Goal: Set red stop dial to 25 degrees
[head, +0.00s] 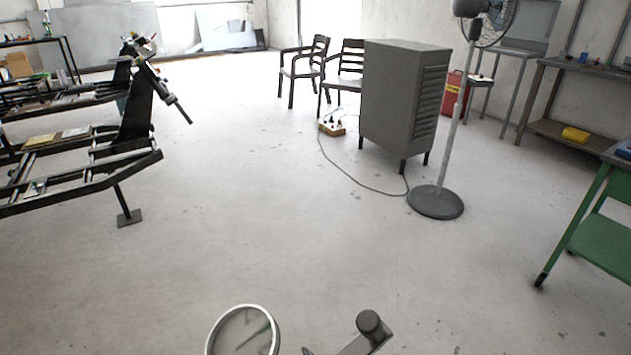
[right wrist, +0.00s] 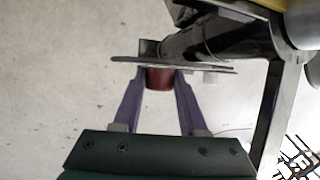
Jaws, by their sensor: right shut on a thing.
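The red stop dial (right wrist: 159,80) shows in the right wrist view as a short dark red cylinder under a thin grey plate (right wrist: 200,64). My right gripper (right wrist: 162,88) has its two purple fingers on either side of the dial and is shut on it. Any degree marks on the dial are hidden from this angle. In the head view, a round pale disc with a light rim and a thin green line (head: 242,330) is cut off by the bottom edge. My left gripper is in neither view.
A grey arm with a dark round knob (head: 369,324) stands right of the disc. A grey cabinet (head: 403,95), a standing fan (head: 436,202) and a green cart (head: 604,235) are farther off. A dark metal frame (head: 80,190) is at left. The floor between is mostly clear.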

